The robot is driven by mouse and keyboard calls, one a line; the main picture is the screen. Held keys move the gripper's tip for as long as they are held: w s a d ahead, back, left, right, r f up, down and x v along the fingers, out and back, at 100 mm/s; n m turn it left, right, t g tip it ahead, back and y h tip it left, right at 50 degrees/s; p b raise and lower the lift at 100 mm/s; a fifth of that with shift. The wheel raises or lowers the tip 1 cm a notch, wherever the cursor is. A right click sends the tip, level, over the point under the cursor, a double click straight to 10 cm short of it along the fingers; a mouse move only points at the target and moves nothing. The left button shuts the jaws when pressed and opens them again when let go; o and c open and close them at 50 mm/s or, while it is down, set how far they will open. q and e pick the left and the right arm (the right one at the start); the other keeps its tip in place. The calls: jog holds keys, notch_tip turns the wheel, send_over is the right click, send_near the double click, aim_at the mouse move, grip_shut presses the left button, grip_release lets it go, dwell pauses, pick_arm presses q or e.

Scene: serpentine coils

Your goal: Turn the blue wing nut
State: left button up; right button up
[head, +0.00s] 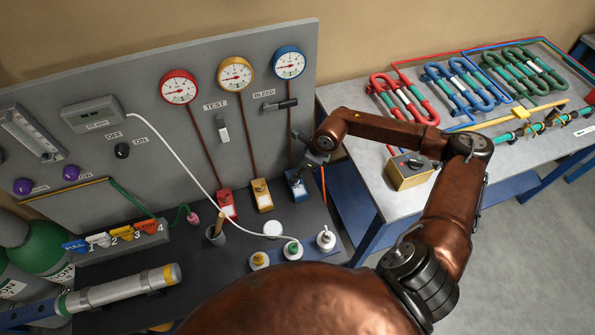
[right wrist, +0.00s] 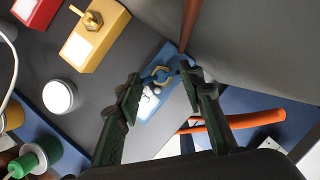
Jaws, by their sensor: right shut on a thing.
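The blue block (head: 296,186) stands at the right end of the row of red, yellow and blue blocks, below the blue-rimmed gauge (head: 289,62). It also shows in the right wrist view (right wrist: 150,108), with a brass-coloured ring on its top. My right gripper (head: 305,158) is over this block. In the right wrist view its two dark green fingers (right wrist: 159,80) are on either side of the ring. They are shut on what I take to be the blue wing nut, mostly hidden between the fingertips. My left gripper is out of view.
The yellow block (head: 262,195) and red block (head: 227,204) stand left of it. An orange hose (right wrist: 230,122) runs beside the blue block. The grey panel (head: 200,130) rises behind.

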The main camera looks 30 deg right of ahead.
jog(key=m+h, duration=0.1)
jog(key=m, duration=0.2)
jog(key=shift+a+t, duration=0.15)
jog(key=shift+t, duration=0.15)
jog(key=m+h+b, duration=0.1)
jog(key=m+b, duration=0.1)
jog(key=m, duration=0.2)
jog(key=shift+a, duration=0.15)
jog(key=shift+m+h+b, duration=0.35)
jog(key=shift+m+h, duration=0.25)
jog(key=shift+m, duration=0.3)
jog(key=shift+r, duration=0.1)
jog(key=o, duration=0.9)
jog(key=shift+c, duration=0.2)
jog(key=shift+s, duration=0.1)
